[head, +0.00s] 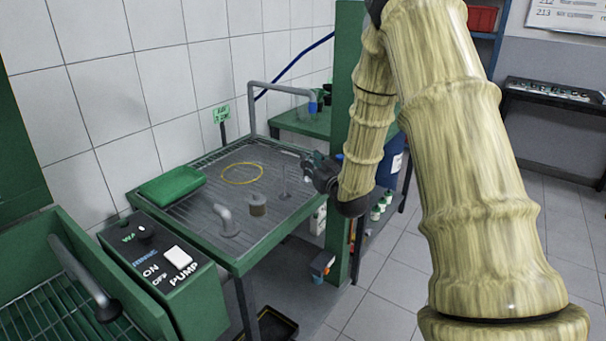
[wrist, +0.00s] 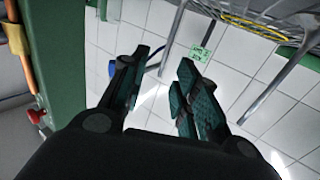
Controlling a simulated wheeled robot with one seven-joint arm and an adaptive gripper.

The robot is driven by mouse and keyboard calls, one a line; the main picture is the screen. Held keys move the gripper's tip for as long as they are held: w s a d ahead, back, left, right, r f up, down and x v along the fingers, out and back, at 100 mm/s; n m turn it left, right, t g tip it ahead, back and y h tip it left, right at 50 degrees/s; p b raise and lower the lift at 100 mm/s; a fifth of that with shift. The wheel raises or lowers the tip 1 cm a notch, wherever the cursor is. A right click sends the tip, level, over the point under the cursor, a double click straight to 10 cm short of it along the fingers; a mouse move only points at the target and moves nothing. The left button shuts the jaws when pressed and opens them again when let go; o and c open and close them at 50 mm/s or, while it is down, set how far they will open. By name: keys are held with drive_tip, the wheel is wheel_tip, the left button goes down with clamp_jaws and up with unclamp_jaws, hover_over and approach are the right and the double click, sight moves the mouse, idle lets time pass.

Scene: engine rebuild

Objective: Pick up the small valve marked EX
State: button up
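A thin upright stem on a flat round foot (head: 285,195) stands on the grey grated top of the green bench. It looks like a valve, but no EX mark is readable on it. My gripper (head: 308,166) is just right of and above this stem, apart from it, at the bench's right edge. In the wrist view my gripper (wrist: 158,100) shows its two dark teal fingers spread with nothing between them. A grey rod-like part (wrist: 282,80) crosses the right side of that view; I cannot tell which piece it is.
A faucet (head: 252,112) with a blue nozzle rises behind. A green post (head: 345,120) stands right of the bench.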

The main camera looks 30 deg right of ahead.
sight(304, 176)
drive_tip(key=shift+w+r, duration=0.2)
drive_tip(key=shift+w, duration=0.1)
drive_tip(key=w, duration=0.3)
drive_tip(key=shift+w+d+f+p, duration=0.2)
drive_tip(key=shift+w+f+p, duration=0.1)
drive_tip(key=shift+f+p, duration=0.1)
drive_tip(key=shift+w+r, duration=0.15)
drive_tip(key=shift+w, duration=0.3)
drive_tip(key=shift+c, duration=0.5)
clamp_jaws()
